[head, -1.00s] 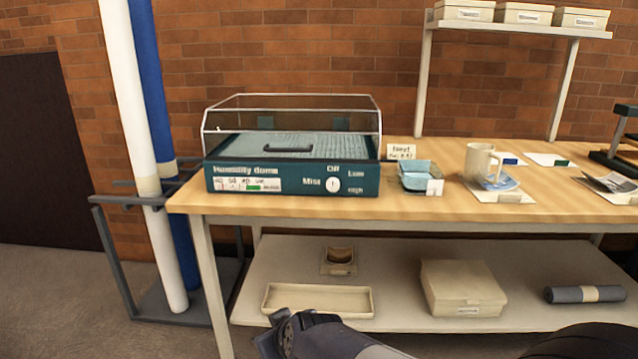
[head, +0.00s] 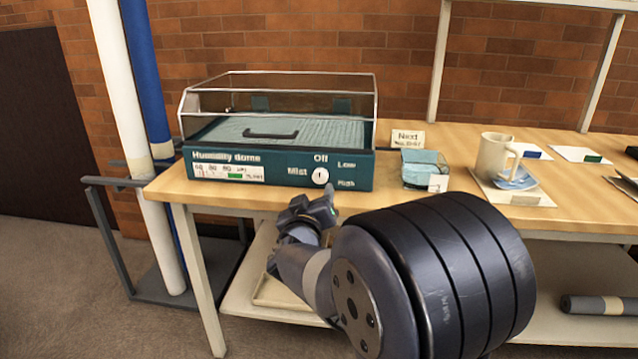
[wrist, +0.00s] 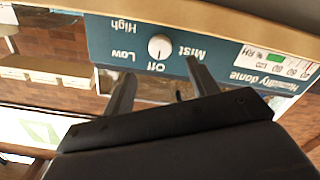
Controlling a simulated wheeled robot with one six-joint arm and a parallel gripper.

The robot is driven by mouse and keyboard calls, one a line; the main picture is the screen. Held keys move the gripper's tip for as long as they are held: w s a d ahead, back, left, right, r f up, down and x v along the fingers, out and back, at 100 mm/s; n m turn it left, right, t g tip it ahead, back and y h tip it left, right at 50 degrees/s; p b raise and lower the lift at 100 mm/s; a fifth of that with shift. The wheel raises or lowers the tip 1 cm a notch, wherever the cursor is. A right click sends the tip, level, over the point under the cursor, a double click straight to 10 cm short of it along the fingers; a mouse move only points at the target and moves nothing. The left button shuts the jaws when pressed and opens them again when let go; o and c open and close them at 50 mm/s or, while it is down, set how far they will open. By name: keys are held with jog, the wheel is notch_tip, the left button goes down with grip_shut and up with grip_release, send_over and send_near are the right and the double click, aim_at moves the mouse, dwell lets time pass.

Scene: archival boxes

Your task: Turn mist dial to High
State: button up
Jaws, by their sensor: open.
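The humidity dome (head: 278,165) is a teal box with a clear cover, standing at the left of the table. Its white round mist dial (head: 320,176) is on the front panel, with Off above, Low at upper right and High at lower right. The dial (wrist: 159,46) also shows upside down in the wrist view, and its small mark seems to face Off. My gripper (head: 320,205) is open and empty, in front of and a little below the dial. In the wrist view its two fingers (wrist: 160,72) are spread toward the panel, apart from the dial.
A blue tray (head: 425,170) and a mug (head: 495,157) stand right of the dome on the wooden table (head: 460,215). White and blue tubes (head: 150,90) stand at the left. The lower shelf (head: 560,265) is partly hidden by my arm.

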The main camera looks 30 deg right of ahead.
aim_at(320, 178)
jog(key=b+x, duration=0.1)
jog(key=x, duration=0.6)
jog(key=shift+w+d+b, duration=0.25)
jog(key=shift+w+b, duration=0.05)
jog(key=shift+w, duration=0.05)
jog(key=shift+c, duration=0.5)
jog(key=c, duration=0.9)
